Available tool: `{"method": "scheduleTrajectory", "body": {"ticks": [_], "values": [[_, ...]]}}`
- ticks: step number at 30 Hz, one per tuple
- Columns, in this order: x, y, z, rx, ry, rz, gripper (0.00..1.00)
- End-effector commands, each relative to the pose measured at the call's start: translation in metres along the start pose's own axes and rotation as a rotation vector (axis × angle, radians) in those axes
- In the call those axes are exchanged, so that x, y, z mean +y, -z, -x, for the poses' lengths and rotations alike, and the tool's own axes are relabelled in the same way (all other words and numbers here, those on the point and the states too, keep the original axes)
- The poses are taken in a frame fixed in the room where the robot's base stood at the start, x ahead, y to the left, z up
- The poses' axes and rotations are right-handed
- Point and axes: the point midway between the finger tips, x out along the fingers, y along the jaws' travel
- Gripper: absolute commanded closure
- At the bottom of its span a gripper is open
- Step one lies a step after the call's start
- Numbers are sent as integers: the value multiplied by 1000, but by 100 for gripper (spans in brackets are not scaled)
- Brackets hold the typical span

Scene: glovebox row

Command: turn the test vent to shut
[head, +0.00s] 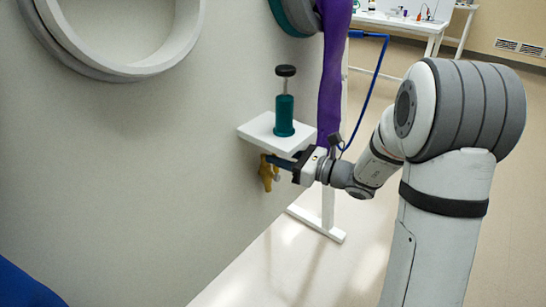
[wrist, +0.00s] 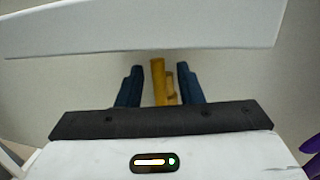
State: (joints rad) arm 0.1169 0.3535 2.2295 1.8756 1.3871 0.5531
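The test vent appears to be the yellow handle (head: 267,174) on the glovebox wall, just under a small white shelf. My gripper (head: 277,164) is at the handle, below the shelf. In the wrist view, the yellow handle (wrist: 160,80) stands between the two dark blue fingers of my gripper (wrist: 158,85). A gap shows on each side of the handle, so the fingers are apart and around it, not closed on it. The head view hides part of the handle behind the fingers. I cannot read any mark for its setting.
The white shelf (head: 258,134) is close above my gripper and carries a green bottle with a black knob (head: 284,115). A purple glove (head: 333,70) hangs right beside the shelf. A blue cable (head: 377,75) hangs near my arm. Open floor (head: 300,265) lies below.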

Motion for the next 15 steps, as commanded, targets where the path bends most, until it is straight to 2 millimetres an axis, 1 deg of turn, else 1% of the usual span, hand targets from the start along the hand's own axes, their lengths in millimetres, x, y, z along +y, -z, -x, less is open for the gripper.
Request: {"method": "scheduleTrajectory", "body": {"ticks": [1,6,13,14,15], "values": [[1,1,-6,1,-3,1,67],[1,0,-16,1,-2,0,67],[1,0,-17,1,-1,0,67],[1,0,-17,1,-1,0,68],[1,0,-17,1,-2,0,71]]}}
